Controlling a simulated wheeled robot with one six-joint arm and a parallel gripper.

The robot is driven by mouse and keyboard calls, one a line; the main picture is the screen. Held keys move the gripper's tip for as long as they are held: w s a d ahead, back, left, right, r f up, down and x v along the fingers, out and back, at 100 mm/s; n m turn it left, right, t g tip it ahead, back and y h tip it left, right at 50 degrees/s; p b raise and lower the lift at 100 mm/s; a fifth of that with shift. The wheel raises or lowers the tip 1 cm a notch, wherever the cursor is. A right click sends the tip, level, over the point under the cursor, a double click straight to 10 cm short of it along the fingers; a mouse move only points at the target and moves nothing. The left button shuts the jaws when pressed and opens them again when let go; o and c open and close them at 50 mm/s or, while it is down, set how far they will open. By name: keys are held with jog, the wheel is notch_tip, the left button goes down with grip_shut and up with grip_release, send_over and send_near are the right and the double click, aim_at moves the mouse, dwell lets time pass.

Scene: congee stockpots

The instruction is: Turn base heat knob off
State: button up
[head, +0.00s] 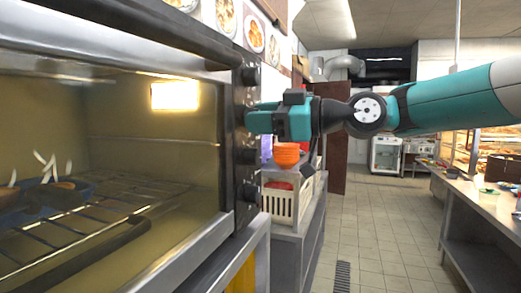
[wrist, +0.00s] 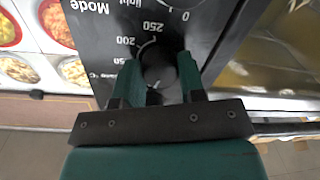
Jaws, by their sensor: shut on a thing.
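A dark round knob (wrist: 158,62) sits on the black oven panel (wrist: 105,35), beside the upside-down marks 0, 250 and 200. My gripper (wrist: 157,84) has a teal finger on each side of this knob and is shut on it. In the head view my gripper (head: 254,118) reaches the panel from the right and hides the gripped knob. Other knobs show above it (head: 250,75) and below it (head: 249,156) (head: 249,192). I cannot read a "base heat" label, and the knob's pointer is not clear.
The oven (head: 190,262) fills the left, with a lit inside, a wire rack (head: 95,225) and dark bowls (head: 60,193). A white crate (head: 278,203) and orange bowls (head: 286,153) stand on a counter behind my gripper. The tiled aisle (head: 385,240) is clear.

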jog(key=n+b, duration=0.2)
jog(key=b, duration=0.1)
jog(key=shift+b, duration=0.35)
jog(key=shift+r+n, duration=0.15)
jog(key=shift+n, duration=0.25)
jog(key=o, duration=0.9)
jog(key=shift+o, duration=0.2)
jog(key=shift+d, duration=0.1)
